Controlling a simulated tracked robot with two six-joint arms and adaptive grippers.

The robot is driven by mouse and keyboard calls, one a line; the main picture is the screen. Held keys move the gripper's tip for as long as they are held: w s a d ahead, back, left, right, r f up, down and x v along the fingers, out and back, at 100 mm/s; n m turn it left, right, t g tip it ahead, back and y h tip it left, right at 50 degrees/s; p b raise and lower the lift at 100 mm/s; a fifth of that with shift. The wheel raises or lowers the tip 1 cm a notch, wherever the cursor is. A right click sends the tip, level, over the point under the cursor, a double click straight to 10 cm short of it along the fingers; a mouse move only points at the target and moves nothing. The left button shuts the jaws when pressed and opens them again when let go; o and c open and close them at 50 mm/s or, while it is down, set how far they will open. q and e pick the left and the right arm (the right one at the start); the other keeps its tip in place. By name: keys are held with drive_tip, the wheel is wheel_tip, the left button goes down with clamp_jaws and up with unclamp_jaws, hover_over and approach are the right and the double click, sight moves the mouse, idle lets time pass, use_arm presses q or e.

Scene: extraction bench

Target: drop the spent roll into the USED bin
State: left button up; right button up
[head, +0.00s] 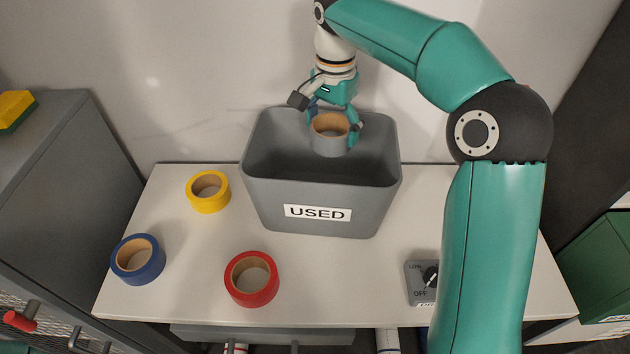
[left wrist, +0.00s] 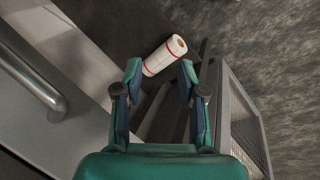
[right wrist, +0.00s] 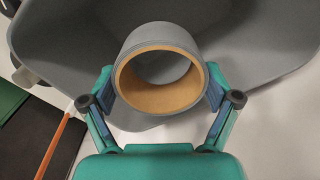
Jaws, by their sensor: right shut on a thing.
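The spent roll (head: 330,137) is a grey ring with a tan cardboard inside. My right gripper (head: 333,122) is shut on it and holds it over the opening of the USED bin (head: 320,209). In the right wrist view the roll (right wrist: 158,75) sits between both fingers (right wrist: 160,95), with the grey bin (right wrist: 260,60) behind it. The bin is a grey open tub with a white USED label, at the back of the bench; its floor is partly hidden. My left gripper (left wrist: 160,85) shows in the left wrist view with its fingers apart and nothing between them.
Yellow (head: 208,192), blue (head: 138,259) and red (head: 251,279) tape rolls lie on the white bench (head: 190,300) left and in front of the bin. A control knob box (head: 420,283) sits at front right. A white roll with red bands (left wrist: 165,55) lies beyond my left fingers.

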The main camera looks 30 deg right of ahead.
drive_tip(key=shift+f, duration=0.2)
drive_tip(key=o, duration=0.7)
drive_tip(key=shift+o, duration=0.2)
wheel_tip(320, 180, up, 7)
drive_tip(key=shift+r, duration=0.2)
idle(0.5)
